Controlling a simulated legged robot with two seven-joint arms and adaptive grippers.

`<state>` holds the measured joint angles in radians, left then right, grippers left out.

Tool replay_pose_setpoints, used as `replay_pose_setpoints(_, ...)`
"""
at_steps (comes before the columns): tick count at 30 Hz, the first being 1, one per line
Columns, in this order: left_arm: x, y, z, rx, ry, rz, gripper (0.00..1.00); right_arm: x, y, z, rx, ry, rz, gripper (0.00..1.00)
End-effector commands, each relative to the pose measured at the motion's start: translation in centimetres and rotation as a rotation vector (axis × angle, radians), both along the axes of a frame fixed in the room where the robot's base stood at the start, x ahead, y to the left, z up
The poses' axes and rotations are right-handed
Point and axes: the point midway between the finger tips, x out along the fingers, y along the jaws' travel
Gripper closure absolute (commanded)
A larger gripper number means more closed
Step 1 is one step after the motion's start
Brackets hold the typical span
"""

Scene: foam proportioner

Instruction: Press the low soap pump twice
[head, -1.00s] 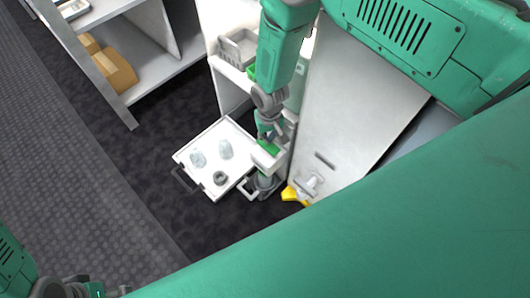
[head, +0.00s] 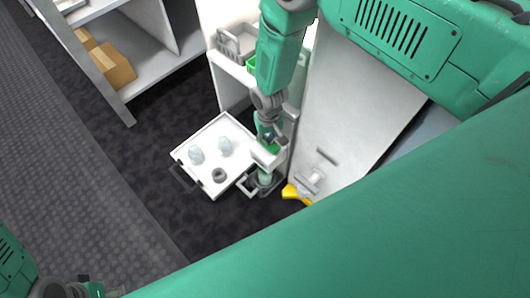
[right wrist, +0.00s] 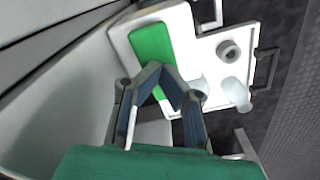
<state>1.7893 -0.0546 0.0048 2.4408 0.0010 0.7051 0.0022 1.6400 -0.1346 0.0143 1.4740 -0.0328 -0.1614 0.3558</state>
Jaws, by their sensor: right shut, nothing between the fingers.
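A white soap pump with a flat green top (head: 266,148) stands at the right side of the white tray in the head view, partly covered by my right arm. Its green top also shows in the right wrist view (right wrist: 152,46). My right gripper (right wrist: 172,70) is shut and empty, with its fingertips close over the near end of the green top; I cannot tell whether they touch. In the head view the right gripper (head: 268,134) is above the pump. My left arm shows at the bottom left of the head view, its fingers unclear.
The white tray (head: 235,131) holds two pale cups (head: 196,154) and a dark grey ring (head: 219,175). A white panel (head: 345,125) stands to the right, with a yellow piece (head: 290,192) at its foot. A shelf with a cardboard box (head: 112,70) is at upper left.

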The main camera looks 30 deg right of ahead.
Motion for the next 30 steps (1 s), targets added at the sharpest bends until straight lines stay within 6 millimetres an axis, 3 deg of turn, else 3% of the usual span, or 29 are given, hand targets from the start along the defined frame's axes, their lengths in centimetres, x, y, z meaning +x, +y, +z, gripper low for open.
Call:
replay_pose_setpoints(8, 0.0, 0.0, -0.9, 0.0, 0.0, 0.0, 0.42, -0.2, -0.1, -1.3, -0.001, 0.003, 0.0, 1.0)
replay_pose_setpoints(16, 0.0, 0.0, -0.6, 0.0, 0.0, 0.0, 0.42, -0.2, -0.1, -1.0, -0.001, 0.004, 0.0, 1.0)
replay_pose_setpoints(30, 0.0, 0.0, 1.6, 0.0, 0.0, 0.0, 0.42, -0.2, 0.0, 1.7, 0.0, 0.004, 0.0, 1.0)
